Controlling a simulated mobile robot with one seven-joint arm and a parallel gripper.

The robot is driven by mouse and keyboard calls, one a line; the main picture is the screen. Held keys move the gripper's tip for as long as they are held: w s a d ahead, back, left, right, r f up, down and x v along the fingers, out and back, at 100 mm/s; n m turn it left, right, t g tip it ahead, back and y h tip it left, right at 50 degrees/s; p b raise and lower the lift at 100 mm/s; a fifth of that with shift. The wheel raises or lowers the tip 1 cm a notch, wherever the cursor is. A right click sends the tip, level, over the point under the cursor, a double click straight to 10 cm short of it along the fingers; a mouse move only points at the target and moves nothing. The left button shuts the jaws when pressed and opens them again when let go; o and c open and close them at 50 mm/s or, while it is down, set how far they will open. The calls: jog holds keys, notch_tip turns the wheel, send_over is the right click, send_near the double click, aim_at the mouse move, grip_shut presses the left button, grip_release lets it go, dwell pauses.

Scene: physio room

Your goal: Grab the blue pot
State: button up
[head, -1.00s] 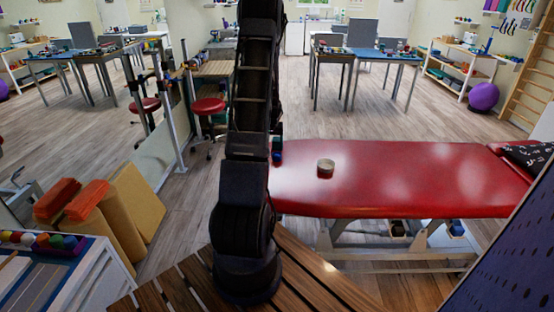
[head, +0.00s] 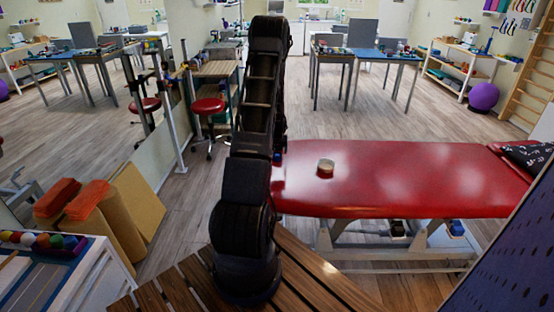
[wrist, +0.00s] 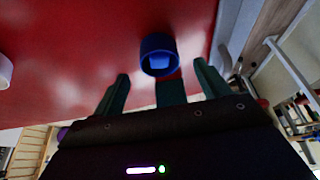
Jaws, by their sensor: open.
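The blue pot (wrist: 151,45) stands on the red padded couch (wrist: 75,70) in the wrist view, close to the couch's edge. It is round and open at the top, with a lighter blue inside. My gripper (wrist: 162,72) is open, with its dark green fingers on either side of the view and the pot ahead between their tips. I cannot tell whether the fingers touch it. In the head view my arm hides the gripper and nearly all of the pot at the left end of the couch (head: 410,180).
A pale round tin (head: 325,167) stands on the couch, right of my arm; a white rounded thing (wrist: 4,72) shows at the wrist view's left edge. A dark patterned pillow (head: 530,155) lies at the couch's right end. A red stool (head: 208,107) stands behind, to the left.

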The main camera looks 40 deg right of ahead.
aim_at(277, 154)
jog(key=shift+x, duration=2.25)
jog(key=c, duration=1.1)
jog(key=shift+o, duration=0.2)
jog(key=shift+r, duration=0.15)
